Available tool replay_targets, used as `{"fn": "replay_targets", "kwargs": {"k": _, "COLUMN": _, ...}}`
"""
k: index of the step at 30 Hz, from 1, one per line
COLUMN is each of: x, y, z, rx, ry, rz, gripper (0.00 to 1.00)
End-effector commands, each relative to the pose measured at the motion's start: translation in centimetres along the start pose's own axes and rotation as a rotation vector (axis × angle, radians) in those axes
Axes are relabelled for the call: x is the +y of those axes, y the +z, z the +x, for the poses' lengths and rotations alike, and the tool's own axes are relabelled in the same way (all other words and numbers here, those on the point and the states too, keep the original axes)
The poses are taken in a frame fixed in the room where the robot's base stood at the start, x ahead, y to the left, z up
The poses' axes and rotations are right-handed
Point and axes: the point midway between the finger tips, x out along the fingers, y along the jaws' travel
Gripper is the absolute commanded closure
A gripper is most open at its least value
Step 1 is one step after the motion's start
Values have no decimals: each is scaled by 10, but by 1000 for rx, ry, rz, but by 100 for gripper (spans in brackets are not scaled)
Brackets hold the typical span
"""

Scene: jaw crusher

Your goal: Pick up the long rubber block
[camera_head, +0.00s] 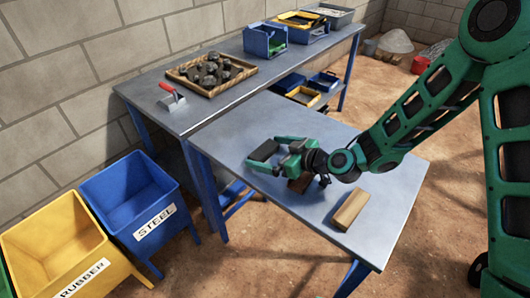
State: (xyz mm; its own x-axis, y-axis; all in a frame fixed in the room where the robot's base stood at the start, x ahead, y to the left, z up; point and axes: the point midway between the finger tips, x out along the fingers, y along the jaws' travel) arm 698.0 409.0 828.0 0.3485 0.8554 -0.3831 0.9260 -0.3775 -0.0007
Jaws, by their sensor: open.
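A long tan block (350,209) lies on the front grey table, near its right front edge. A shorter-looking brown block (299,184) lies on the same table, partly hidden under my gripper. I cannot tell from the picture which of them is rubber. My gripper (262,156) is open above the left part of this table, its fingers pointing left. The tan block is to the right of and nearer than my gripper.
A yellow bin labelled RUBBER (84,279) and a blue bin labelled STEEL (155,222) stand at the left. The longer back table holds a wooden tray (183,79) of dark rocks, a red-handled trowel (171,97) and a blue bin (265,42).

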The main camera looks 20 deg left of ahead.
Motion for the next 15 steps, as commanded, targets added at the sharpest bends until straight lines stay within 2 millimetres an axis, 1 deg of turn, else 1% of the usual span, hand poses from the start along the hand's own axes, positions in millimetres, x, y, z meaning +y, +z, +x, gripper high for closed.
{"fn": "replay_targets", "kwargs": {"k": 6, "x": 0, "y": 0, "z": 1, "rx": 0, "ry": 0, "rz": 0, "gripper": 0}}
{"fn": "replay_targets", "kwargs": {"k": 11, "x": 0, "y": 0, "z": 0, "rx": 0, "ry": 0, "rz": 0, "gripper": 38}}
{"fn": "replay_targets", "kwargs": {"k": 12, "x": 0, "y": 0, "z": 0, "rx": 0, "ry": 0, "rz": 0, "gripper": 41}}
{"fn": "replay_targets", "kwargs": {"k": 15, "x": 0, "y": 0, "z": 0, "rx": 1, "ry": 0, "rz": 0, "gripper": 41}}
